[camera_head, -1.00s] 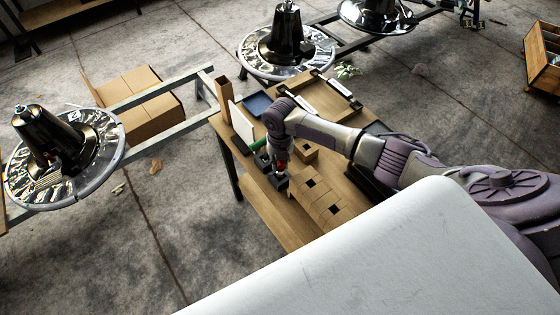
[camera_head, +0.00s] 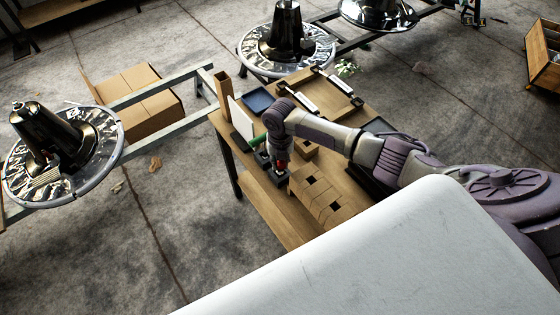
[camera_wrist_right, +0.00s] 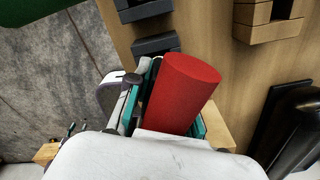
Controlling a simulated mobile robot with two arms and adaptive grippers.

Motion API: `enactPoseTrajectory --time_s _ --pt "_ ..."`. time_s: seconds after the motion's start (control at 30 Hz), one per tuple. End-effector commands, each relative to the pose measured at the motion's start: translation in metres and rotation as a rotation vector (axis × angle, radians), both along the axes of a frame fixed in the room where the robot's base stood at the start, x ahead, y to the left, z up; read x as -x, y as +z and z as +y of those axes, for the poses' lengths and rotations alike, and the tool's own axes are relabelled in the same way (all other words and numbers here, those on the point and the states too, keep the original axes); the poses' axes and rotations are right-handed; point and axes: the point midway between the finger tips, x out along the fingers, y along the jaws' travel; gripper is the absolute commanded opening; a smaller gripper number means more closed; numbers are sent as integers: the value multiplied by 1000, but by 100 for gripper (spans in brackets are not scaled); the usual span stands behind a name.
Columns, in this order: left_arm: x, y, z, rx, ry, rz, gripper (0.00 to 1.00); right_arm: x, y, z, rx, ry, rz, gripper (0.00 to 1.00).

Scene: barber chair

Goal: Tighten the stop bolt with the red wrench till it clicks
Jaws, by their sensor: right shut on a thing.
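My right gripper (camera_head: 278,172) is over the left part of the wooden workbench. In the right wrist view its teal-lined fingers (camera_wrist_right: 168,112) are shut on a red cylindrical handle, the red wrench (camera_wrist_right: 188,88). A bit of red also shows at the gripper in the head view (camera_head: 281,163). The wrench's working end is hidden, and I cannot make out the stop bolt. My left gripper is not in view.
The workbench (camera_head: 262,210) carries wooden blocks (camera_head: 322,197), a blue tray (camera_head: 258,102) and a white upright panel (camera_head: 240,117). A green object (camera_head: 257,140) is beside my wrist. Dark blocks (camera_wrist_right: 155,45) lie near the wrench. Chair bases (camera_head: 62,150) stand left and behind.

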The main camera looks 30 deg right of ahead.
Motion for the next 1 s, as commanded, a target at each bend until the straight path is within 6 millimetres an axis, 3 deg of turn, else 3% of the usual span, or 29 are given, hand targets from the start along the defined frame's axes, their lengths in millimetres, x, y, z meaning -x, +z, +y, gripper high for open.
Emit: enactPoseTrajectory --time_s 0.73,0.77,0.8,0.93,1.0 --pt "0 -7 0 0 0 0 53 -1 -9 0 0 0 -2 0" --pt "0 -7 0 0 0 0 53 -1 -9 0 0 0 -2 23" --pt "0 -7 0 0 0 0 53 -1 -9 0 0 0 -2 30" --pt "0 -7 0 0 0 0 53 -1 -9 0 -1 0 -1 51" --pt "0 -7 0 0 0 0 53 0 -9 0 -1 0 -1 51"
